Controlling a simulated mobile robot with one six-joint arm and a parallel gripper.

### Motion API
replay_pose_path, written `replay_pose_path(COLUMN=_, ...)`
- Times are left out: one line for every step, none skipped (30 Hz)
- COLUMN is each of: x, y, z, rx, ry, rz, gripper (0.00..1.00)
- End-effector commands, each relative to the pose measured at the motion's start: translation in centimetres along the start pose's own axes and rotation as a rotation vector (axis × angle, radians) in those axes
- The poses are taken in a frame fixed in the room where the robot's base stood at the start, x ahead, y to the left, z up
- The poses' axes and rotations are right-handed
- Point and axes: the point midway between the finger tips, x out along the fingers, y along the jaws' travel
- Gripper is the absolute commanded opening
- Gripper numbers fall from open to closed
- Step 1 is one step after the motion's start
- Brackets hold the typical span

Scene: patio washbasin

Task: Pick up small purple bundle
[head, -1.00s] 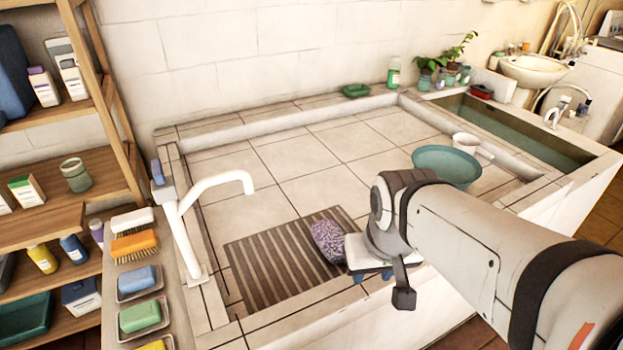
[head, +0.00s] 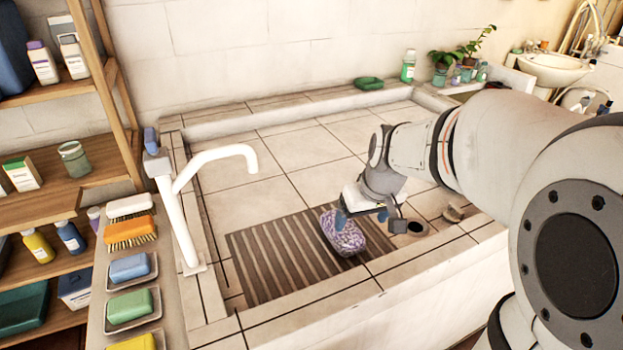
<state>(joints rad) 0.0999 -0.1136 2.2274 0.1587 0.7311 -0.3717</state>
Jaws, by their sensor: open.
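The small purple bundle (head: 346,236) is a speckled purple and white lump at the right end of the slatted brown drain mat (head: 270,262) in the tiled basin. My gripper (head: 357,221) is directly above it, pointing down. Its blue fingertips are apart, one at the bundle's left side and one towards its right, and they overlap the bundle in the picture. I cannot tell whether they touch it. The bundle rests on the mat, and part of its top is hidden by the gripper.
A white faucet (head: 187,200) stands at the basin's left. Soap dishes and brushes line the left ledge, with an orange brush (head: 130,232) among them. The tiled floor behind the mat is clear.

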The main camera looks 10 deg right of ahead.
Motion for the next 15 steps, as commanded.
replay_pose_path(x=4.0, y=0.7, z=-1.1, rx=-0.016, ry=0.008, rz=-0.006, gripper=0.82)
replay_pose_path(x=5.3, y=1.0, z=-1.9, rx=-0.028, ry=0.015, rz=-0.009, gripper=0.85)
replay_pose_path(x=6.9, y=1.4, z=-2.9, rx=-0.043, ry=0.026, rz=-0.011, gripper=0.88)
replay_pose_path(x=8.0, y=1.7, z=-3.6, rx=-0.051, ry=0.033, rz=-0.013, gripper=0.9)
replay_pose_path(x=9.0, y=2.0, z=-4.2, rx=-0.061, ry=0.041, rz=-0.013, gripper=0.93)
replay_pose_path(x=10.1, y=2.3, z=-4.9, rx=-0.071, ry=0.048, rz=-0.014, gripper=0.96)
replay_pose_path(x=10.9, y=2.5, z=-5.4, rx=-0.077, ry=0.053, rz=-0.015, gripper=0.99)
replay_pose_path(x=11.5, y=2.7, z=-5.8, rx=-0.083, ry=0.058, rz=-0.015, gripper=1.0)
replay_pose_path(x=12.1, y=3.0, z=-6.3, rx=-0.09, ry=0.063, rz=-0.014, gripper=1.0)
replay_pose_path(x=12.5, y=3.1, z=-6.5, rx=-0.093, ry=0.066, rz=-0.014, gripper=1.0)
replay_pose_path(x=12.8, y=3.2, z=-6.7, rx=-0.096, ry=0.067, rz=-0.014, gripper=1.0)
replay_pose_path(x=13.2, y=3.3, z=-6.9, rx=-0.099, ry=0.07, rz=-0.014, gripper=1.0)
replay_pose_path(x=13.5, y=3.3, z=-7.0, rx=-0.1, ry=0.071, rz=-0.014, gripper=1.0)
replay_pose_path(x=13.8, y=3.3, z=-7.1, rx=-0.101, ry=0.072, rz=-0.014, gripper=1.0)
replay_pose_path(x=14.2, y=3.3, z=-7.1, rx=-0.101, ry=0.071, rz=-0.014, gripper=1.0)
